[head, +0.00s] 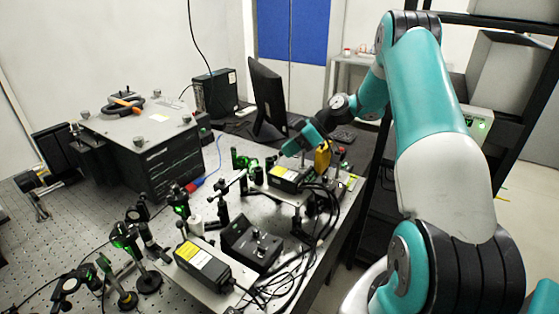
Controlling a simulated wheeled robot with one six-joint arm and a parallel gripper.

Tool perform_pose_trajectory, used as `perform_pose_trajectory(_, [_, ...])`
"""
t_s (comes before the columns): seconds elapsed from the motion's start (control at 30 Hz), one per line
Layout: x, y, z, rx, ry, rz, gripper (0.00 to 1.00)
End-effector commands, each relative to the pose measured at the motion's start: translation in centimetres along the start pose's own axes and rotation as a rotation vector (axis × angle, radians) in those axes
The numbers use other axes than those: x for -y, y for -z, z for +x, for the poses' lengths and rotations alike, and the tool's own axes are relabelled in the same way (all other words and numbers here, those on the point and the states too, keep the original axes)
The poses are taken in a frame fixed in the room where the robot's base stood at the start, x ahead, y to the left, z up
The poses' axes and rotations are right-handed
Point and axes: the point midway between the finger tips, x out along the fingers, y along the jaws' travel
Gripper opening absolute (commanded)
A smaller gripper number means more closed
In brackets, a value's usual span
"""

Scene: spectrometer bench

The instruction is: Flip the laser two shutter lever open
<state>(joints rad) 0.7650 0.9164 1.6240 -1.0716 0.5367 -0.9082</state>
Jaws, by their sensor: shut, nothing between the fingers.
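Two black laser boxes with yellow labels stand on the bench: a nearer one (203,265) at the lower middle and a farther one (289,178) right of centre. I cannot read which is laser two. The shutter lever is too small to make out at either box. My arm reaches in from the right, and my gripper (284,155) is small in view, just above and behind the farther box. It is shut and holds nothing visible. I cannot tell whether it touches anything.
A black control box (250,243) sits between the lasers, with loose cables (290,270) to its right. Optic mounts (125,240) crowd the left front. A large metal-topped box (140,130) stands at the back left, a monitor (267,98) behind the farther laser.

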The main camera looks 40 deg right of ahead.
Motion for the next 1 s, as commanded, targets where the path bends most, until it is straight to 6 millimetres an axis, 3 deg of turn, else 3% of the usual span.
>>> perform_pose_trajectory(0.67, [1.2, -0.2, 1.3, 0.002, 0.004, -0.001, 0.0])
perform_pose_trajectory(1.0, [1.2, -0.1, 1.0, 0.001, -0.002, -0.001, 0.0])
